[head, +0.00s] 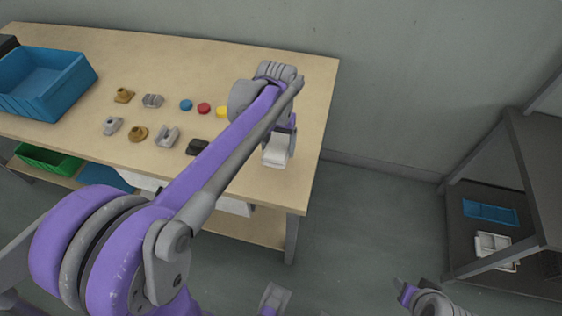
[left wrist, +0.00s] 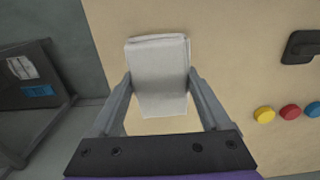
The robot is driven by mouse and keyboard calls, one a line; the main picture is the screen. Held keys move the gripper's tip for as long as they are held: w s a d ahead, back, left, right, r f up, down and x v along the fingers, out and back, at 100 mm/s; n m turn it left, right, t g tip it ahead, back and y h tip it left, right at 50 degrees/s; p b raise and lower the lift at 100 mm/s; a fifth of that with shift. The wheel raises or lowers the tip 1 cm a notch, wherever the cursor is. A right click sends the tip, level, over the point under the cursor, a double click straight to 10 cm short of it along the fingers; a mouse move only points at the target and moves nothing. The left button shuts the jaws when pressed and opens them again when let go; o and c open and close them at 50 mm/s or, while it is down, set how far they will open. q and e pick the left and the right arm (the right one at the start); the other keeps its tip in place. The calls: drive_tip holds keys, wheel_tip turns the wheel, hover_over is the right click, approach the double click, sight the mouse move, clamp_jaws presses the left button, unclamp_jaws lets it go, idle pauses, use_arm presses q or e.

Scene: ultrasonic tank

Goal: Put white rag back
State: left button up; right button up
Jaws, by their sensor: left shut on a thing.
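A folded white rag (left wrist: 158,75) is between the two fingers of my left gripper (left wrist: 160,88) in the left wrist view. The fingers press on its two sides. In the head view the rag (head: 276,152) shows below the left gripper (head: 281,140), over the right end of the wooden table (head: 310,95). I cannot tell whether the rag touches the tabletop. My right gripper (head: 405,292) shows only in part at the bottom of the head view, over the floor; its jaws are unclear.
Blue, red (head: 204,108) and yellow discs, small grey and brown parts and a black piece (head: 198,147) lie left of my left gripper. A blue bin (head: 45,82) stands at the table's far left. A dark shelf (head: 530,170) with blue and white trays stands at right.

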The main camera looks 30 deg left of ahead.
use_arm(q)
drive_tip(key=shift+f+b, duration=0.35)
drive_tip(key=shift+f, duration=2.85)
drive_tip(key=shift+f, duration=0.1)
drive_tip(key=o, duration=1.2)
drive_tip(key=shift+c, duration=0.2)
